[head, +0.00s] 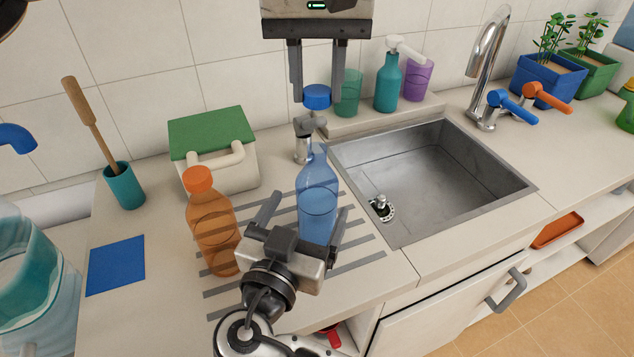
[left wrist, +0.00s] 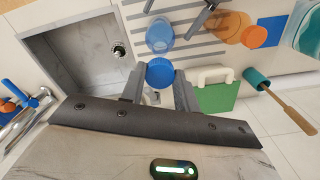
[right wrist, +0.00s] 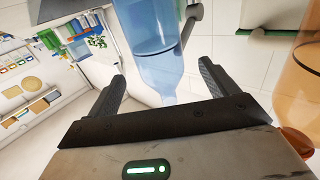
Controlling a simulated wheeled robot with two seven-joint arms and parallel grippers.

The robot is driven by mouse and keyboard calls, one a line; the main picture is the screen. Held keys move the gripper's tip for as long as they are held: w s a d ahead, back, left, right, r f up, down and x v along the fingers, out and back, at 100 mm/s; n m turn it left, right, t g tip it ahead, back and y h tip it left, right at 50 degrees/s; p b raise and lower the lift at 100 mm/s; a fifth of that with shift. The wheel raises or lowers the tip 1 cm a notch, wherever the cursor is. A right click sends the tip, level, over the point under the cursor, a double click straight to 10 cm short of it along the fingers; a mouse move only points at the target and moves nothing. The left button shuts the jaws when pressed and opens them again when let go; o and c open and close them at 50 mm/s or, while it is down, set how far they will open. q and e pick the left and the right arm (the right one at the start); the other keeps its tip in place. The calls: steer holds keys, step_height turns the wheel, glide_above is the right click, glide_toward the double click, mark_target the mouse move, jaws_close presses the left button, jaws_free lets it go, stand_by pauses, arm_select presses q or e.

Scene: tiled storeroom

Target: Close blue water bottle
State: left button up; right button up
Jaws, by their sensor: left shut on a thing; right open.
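The blue water bottle (head: 317,195) stands upright on the slatted drainer area of the counter, translucent, with its neck uncapped. My left gripper (head: 317,100) points down above and behind it and is shut on the blue cap (head: 317,92). The left wrist view also shows the cap (left wrist: 160,73) between the fingers, apart from the bottle (left wrist: 160,35). My right gripper (head: 307,210) is open at the bottle's front, a finger on either side of its body. In the right wrist view the bottle (right wrist: 155,50) sits between the spread fingers; contact cannot be told.
An orange bottle (head: 212,225) stands close left of my right gripper. A white caddy with green top (head: 213,150) is behind it. The sink (head: 430,175) is to the right, with a teal soap dispenser (head: 387,85) behind. A blue cloth (head: 116,265) lies left.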

arm_select(q)
steer(key=shift+w, duration=0.1)
steer(key=shift+s, duration=0.35)
arm_select(e)
steer(key=shift+s+r, duration=0.1)
steer(key=shift+s, duration=0.1)
arm_select(q)
steer(key=shift+w, duration=0.15)
arm_select(e)
steer(key=shift+x, duration=3.85)
steer(key=c, duration=1.5)
arm_select(q)
glide_above(317, 148)
steer(key=shift+f, duration=2.5)
steer(key=shift+f, duration=0.85)
steer(key=shift+f, duration=0.55)
arm_select(e)
steer(key=shift+a, duration=0.1)
